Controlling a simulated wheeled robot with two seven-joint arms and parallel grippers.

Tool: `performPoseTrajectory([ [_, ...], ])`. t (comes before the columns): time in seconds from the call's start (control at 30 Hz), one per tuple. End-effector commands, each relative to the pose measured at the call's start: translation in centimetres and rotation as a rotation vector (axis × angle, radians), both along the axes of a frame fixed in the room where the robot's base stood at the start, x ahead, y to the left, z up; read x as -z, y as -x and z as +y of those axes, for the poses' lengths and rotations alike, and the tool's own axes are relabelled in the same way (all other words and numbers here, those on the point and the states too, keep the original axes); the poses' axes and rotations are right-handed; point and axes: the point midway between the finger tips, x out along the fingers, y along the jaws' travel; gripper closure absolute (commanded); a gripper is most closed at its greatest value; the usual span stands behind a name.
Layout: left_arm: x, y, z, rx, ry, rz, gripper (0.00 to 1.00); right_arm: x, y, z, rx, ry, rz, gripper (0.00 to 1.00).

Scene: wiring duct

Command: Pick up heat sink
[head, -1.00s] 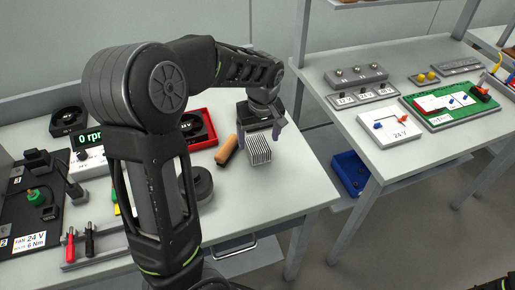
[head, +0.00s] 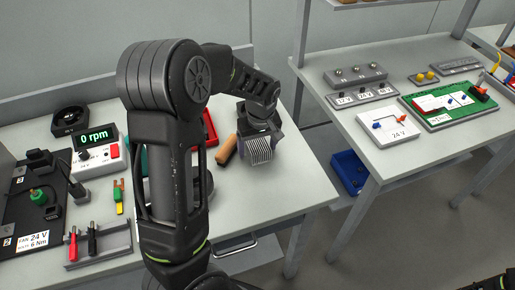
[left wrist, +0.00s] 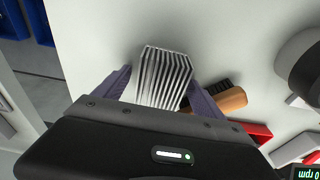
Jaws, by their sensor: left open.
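The heat sink (head: 258,152) is a silvery finned block on the near table, close to its right edge. In the left wrist view the heat sink (left wrist: 160,77) stands with its fins toward the camera. My left gripper (head: 260,142) is directly over it, reaching down. In the left wrist view the open purple-grey fingers (left wrist: 158,92) are on both sides of the heat sink, and I cannot tell whether they touch it.
A wooden-handled brush (head: 226,150) lies just left of the heat sink. A red tray (head: 210,128) is behind my arm. A tool rack (head: 98,243) stands at the front left. The table's right edge is close by, with a gap before the second table (head: 350,145).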

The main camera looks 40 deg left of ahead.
Motion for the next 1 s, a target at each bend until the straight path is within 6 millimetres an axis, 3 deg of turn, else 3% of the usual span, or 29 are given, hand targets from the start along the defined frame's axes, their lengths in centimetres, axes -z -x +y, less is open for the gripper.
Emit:
performPoseTrajectory([
  [0.17,-0.02,-0.01,-0.01,0.000,0.000,0.000,0.22,0.00,0.00,0.00,0.000,0.000,0.000,0.45],
  [1.0,-0.03,-0.01,-0.01,0.000,0.000,0.000,0.90,-0.01,0.00,0.01,0.000,0.000,0.000,0.45],
])
